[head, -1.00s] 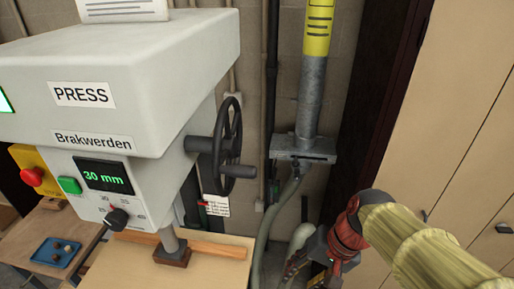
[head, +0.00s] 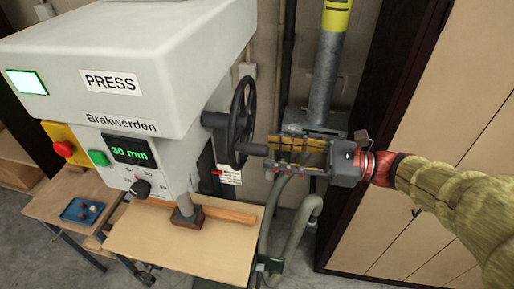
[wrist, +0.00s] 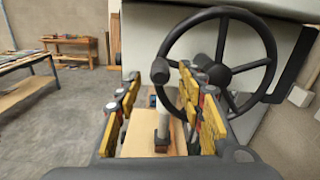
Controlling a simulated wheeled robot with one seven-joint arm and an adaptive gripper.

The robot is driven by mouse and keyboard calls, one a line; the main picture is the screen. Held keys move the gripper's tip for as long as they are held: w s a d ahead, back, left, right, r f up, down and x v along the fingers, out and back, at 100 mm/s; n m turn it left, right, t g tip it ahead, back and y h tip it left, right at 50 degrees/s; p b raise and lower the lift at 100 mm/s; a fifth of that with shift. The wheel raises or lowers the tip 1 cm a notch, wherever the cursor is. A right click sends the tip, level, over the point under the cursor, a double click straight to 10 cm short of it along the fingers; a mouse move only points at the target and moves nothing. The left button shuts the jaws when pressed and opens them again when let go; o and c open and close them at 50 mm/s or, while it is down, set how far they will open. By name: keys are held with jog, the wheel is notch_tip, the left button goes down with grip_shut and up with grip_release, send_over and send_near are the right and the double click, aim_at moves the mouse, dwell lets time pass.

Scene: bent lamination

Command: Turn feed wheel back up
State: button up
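The feed wheel (head: 243,112) is a black spoked handwheel on the right side of the grey press (head: 150,50). Its handle (head: 252,149) sticks out toward my gripper at the lower rim. My gripper (head: 275,152) is right of the wheel, its yellow-padded fingers pointing at the handle. In the wrist view the wheel (wrist: 222,70) fills the upper right and the handle's round end (wrist: 160,70) shows between and beyond the open fingers (wrist: 158,95). The fingers are apart with a wide gap. I cannot tell whether they touch the handle.
The press display (head: 130,150) reads 30 mm. A grey duct pipe (head: 326,70) and hose stand behind my gripper. Pale cabinets (head: 455,110) are at right.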

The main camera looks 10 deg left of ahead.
aim_at(255, 150)
jog(key=shift+w+a, duration=0.15)
jog(key=shift+a, duration=1.2)
jog(key=shift+w+a, duration=0.1)
jog(key=shift+a, duration=1.2)
jog(key=shift+c, duration=1.3)
grip_shut()
